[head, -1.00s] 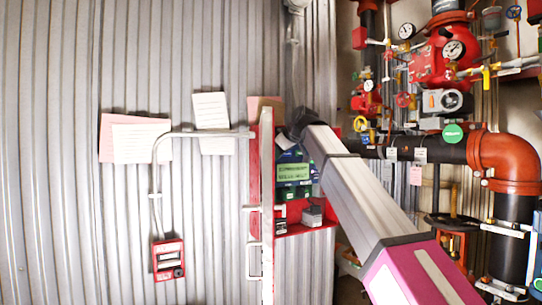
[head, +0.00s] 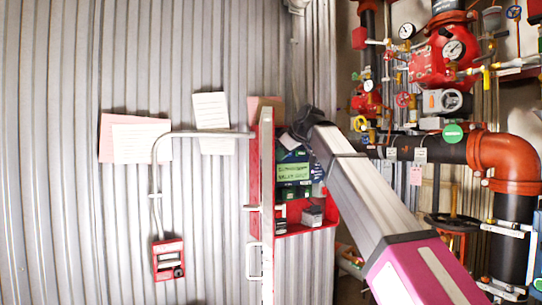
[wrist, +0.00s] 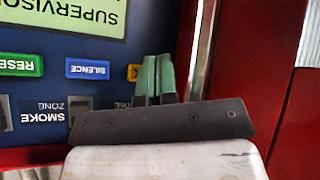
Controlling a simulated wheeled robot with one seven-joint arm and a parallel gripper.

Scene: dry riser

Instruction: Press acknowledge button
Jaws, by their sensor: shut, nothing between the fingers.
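The alarm panel's green display (head: 293,172) shows inside the open red cabinet in the head view. In the wrist view the panel is upside down, with the pale display (wrist: 62,18) at the top. Below it are a green RESET button (wrist: 20,65), a blue SILENCE button (wrist: 87,69) and an amber button (wrist: 132,72). The amber button is mostly hidden behind my gripper (wrist: 157,60), so its label is unreadable. My gripper's green fingers are together and empty, in front of or beside that button; contact cannot be told.
The red cabinet door (head: 267,210) stands open edge-on at the left. A red cabinet wall (wrist: 250,50) lies close right of my fingers in the wrist view. Red valves and pipes (head: 510,160) fill the right. A red call point (head: 168,259) is on the corrugated wall.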

